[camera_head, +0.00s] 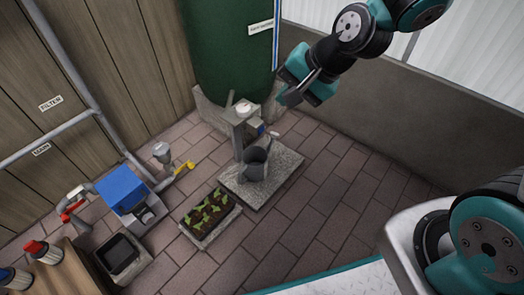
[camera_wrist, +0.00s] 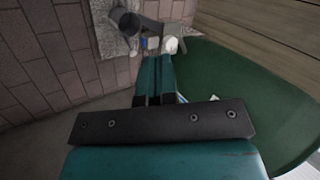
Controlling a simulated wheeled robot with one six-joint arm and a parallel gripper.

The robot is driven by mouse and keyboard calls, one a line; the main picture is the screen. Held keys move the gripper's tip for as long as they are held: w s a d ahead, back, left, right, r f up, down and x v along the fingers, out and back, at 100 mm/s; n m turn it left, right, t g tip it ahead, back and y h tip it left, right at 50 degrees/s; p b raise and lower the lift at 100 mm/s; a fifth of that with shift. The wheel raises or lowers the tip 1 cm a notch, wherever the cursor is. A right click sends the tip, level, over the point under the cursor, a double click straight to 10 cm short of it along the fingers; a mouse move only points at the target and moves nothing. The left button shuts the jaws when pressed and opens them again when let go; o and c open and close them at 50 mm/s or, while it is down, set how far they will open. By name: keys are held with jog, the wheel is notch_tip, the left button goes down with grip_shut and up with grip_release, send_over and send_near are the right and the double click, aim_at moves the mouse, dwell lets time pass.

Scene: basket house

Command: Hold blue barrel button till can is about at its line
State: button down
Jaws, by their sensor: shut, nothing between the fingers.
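The grey watering can (camera_head: 254,170) stands upright on a stone slab (camera_head: 284,168); it also shows in the wrist view (camera_wrist: 129,24). Beside it a grey post (camera_head: 238,140) with a round white top (camera_head: 243,107) stands in front of the green barrel (camera_head: 232,50). A small blue part (camera_head: 261,129), perhaps the button, is on a box at the post; a blue patch (camera_wrist: 153,43) shows in the wrist view. My gripper (camera_head: 284,99) is shut and empty, in the air right of the barrel's base and apart from the post. The can's water level and line cannot be made out.
A planter with seedlings (camera_head: 210,215) is left of the slab. A blue-topped pump (camera_head: 122,188), pipes and a yellow-handled valve (camera_head: 185,168) are further left. A low grey wall (camera_head: 400,120) runs behind on the right. The paved floor right of the slab is clear.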

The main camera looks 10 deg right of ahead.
aim_at(261, 130)
jog(key=w+d+f+m+t+b, duration=0.1)
jog(key=w+d+f+m+b, duration=0.1)
jog(key=f, duration=0.7)
jog(key=w+d+f+m+t+h+b, duration=0.1)
jog(key=w+d+f+m+b, duration=0.2)
jog(key=f+m+b, duration=0.3)
jog(key=w+d+f+m+t+h+b, duration=0.1)
jog(key=w+d+f+m+b, duration=0.2)
jog(key=f, duration=1.1)
jog(key=b, duration=0.3)
jog(key=shift+w+f+m+t, duration=0.25)
jog(key=shift+w+m+t, duration=0.05)
jog(key=shift+m+t, duration=0.1)
jog(key=shift+w+a, duration=0.1)
jog(key=shift+w, duration=0.05)
jog(key=w+a+p, duration=0.1)
jog(key=w+a, duration=0.4)
jog(key=w, duration=0.1)
jog(key=shift+w, duration=0.4)
jog(key=shift+w+a, duration=0.1)
jog(key=shift+w+a+p, duration=0.15)
jog(key=shift+w+p, duration=0.1)
jog(key=shift+p, duration=0.15)
jog(key=shift+w+a, duration=0.25)
jog(key=shift+w, duration=0.1)
dwell(2.4)
